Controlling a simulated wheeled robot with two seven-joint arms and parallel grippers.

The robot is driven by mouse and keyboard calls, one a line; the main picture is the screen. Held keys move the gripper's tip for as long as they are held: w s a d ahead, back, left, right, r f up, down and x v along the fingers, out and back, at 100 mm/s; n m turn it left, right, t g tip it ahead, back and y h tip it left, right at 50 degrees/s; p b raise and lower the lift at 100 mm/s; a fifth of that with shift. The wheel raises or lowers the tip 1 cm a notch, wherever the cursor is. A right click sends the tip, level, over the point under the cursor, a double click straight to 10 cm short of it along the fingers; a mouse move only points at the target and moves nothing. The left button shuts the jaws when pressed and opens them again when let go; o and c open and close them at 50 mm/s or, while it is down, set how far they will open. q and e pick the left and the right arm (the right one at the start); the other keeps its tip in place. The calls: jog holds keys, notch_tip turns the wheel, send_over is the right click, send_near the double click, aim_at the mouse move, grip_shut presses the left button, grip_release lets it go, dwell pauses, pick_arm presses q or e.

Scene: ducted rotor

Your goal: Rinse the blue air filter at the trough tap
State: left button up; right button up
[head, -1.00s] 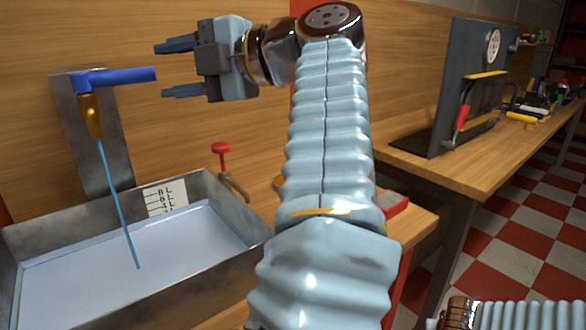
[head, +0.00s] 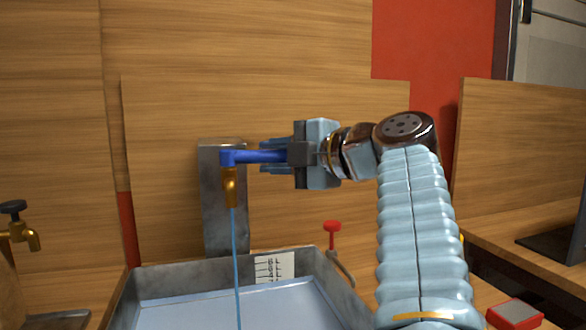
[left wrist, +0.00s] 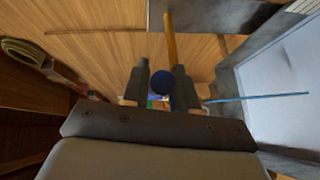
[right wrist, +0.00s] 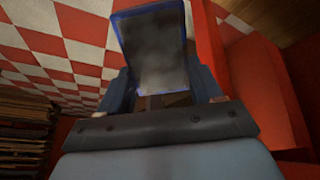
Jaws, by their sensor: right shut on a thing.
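The blue air filter (right wrist: 155,50) has a blue rim and a dark grey, smudged face. My right gripper (right wrist: 168,98) is shut on it; both are out of the head view. The trough tap has a brass spout (head: 231,188) and a blue lever (head: 250,156) pointing right. A thin stream of water (head: 236,260) runs from the spout into the metal trough (head: 185,270). My left gripper (head: 274,156) is at the lever, its open fingers on either side of it. In the left wrist view the lever's round blue end (left wrist: 162,82) shows between the fingers.
A red-knobbed valve (head: 332,235) stands at the trough's back right. A second brass tap (head: 22,235) is at far left. A red box (head: 515,314) lies on the bench at right. Red surfaces (right wrist: 240,85) are close beside the filter in the right wrist view.

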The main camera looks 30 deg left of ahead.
pick_arm(q)
grip_shut()
jog(key=shift+s+d+m+t, duration=0.2)
jog(key=shift+s+m+t, duration=0.1)
jog(key=shift+m+t, duration=0.3)
jog(key=o, duration=0.8)
grip_release()
jog(key=shift+d, duration=0.1)
jog(key=s+d+r, duration=0.1)
jog(key=d, duration=1)
jog(key=shift+s+d+r, duration=0.3)
jog(key=shift+s, duration=0.1)
